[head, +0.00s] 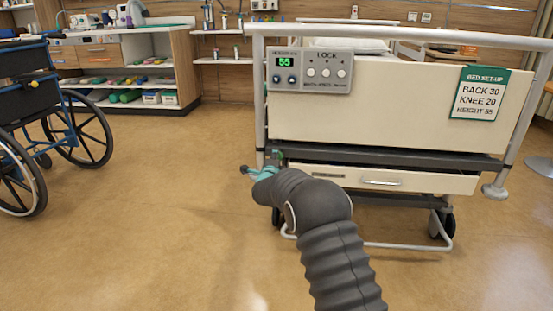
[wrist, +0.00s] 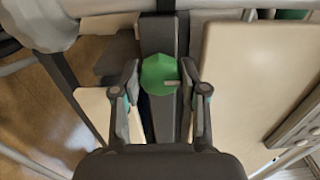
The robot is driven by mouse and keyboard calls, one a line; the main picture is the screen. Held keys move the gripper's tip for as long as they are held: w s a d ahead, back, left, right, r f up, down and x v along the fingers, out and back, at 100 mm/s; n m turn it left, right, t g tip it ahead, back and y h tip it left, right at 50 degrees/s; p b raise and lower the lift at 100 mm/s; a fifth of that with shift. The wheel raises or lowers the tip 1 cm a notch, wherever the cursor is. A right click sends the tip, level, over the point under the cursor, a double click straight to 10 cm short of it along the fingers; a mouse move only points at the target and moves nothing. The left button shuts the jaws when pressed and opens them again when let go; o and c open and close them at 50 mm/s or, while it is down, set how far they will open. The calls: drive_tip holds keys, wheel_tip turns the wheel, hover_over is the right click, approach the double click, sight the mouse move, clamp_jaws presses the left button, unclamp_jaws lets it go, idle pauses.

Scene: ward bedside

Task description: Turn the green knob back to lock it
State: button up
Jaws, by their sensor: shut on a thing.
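The green knob (wrist: 158,72) sits on a dark grey bar at the bed's end. In the wrist view its face is faceted, with a small pale mark pointing right. My gripper (wrist: 160,76) has one finger on each side of the knob and is shut on it. In the head view the gripper (head: 265,172) is at the lower left corner of the bed's end. A small part of the knob (head: 278,155) shows just above it there; my arm hides much of that area.
The bed's end panel (head: 400,110) carries a control box (head: 310,88) reading 55 and a "BED SETUP" card (head: 478,94). A drawer (head: 430,182) lies below. A wheelchair (head: 75,125) stands at left. Open floor (head: 170,220) lies between wheelchair and bed.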

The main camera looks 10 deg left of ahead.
drive_tip(key=o, duration=1.1)
drive_tip(key=shift+d, duration=0.1)
drive_tip(key=s, duration=1.2)
drive_tip(key=shift+a, duration=0.3)
